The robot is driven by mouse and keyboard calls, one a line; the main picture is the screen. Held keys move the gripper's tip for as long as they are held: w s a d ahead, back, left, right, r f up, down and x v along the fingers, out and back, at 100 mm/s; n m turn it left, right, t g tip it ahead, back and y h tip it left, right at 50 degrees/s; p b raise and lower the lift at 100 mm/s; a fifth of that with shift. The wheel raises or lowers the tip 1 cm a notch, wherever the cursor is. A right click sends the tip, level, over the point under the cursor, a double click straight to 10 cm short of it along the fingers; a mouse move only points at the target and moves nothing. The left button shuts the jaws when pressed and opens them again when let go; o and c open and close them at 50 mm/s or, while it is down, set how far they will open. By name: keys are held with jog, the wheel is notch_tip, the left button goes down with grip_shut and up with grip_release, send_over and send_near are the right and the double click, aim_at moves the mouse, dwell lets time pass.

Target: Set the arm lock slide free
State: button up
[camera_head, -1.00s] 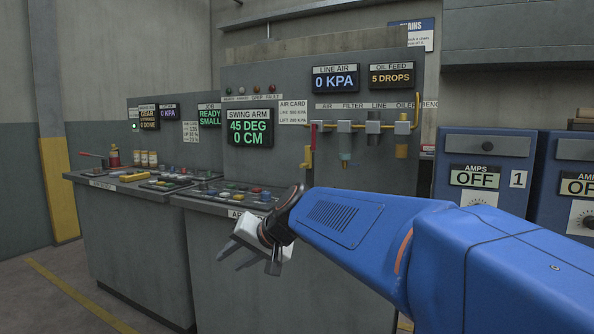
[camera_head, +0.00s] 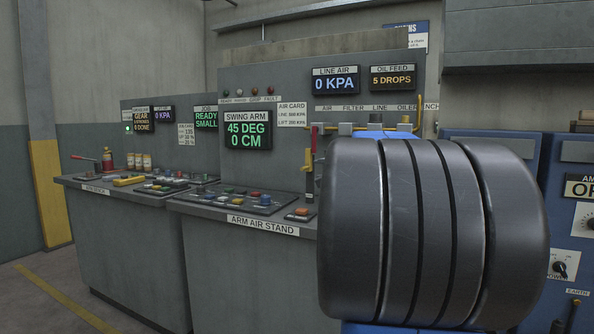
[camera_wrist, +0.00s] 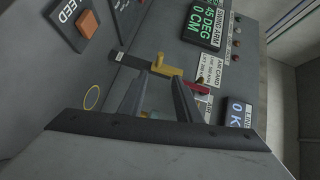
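A yellow slide-like piece (camera_wrist: 168,68) sits on the panel in the wrist view, with a dark strip (camera_wrist: 121,57) on one side and a red handle (camera_wrist: 202,89) on the other. The same yellow piece (camera_head: 309,164) shows in the head view below the red handle (camera_head: 314,140). No readable label names it as the arm lock slide. My gripper (camera_wrist: 158,84) is open, its two fingers apart and pointing at the yellow piece. I cannot tell whether they touch it. In the head view my arm hides the gripper.
The arm air stand (camera_head: 263,225) has a console of buttons (camera_head: 240,198) and an orange button (camera_wrist: 87,24) near the gripper. The swing arm display (camera_head: 247,130) reads 45 DEG, 0 CM. Line air (camera_head: 336,80) reads 0 KPA. Blue power cabinets (camera_head: 575,190) stand right.

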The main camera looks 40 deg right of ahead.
aim_at(305, 169)
jog(key=x, duration=1.6)
jog(key=shift+w, duration=0.15)
grip_shut()
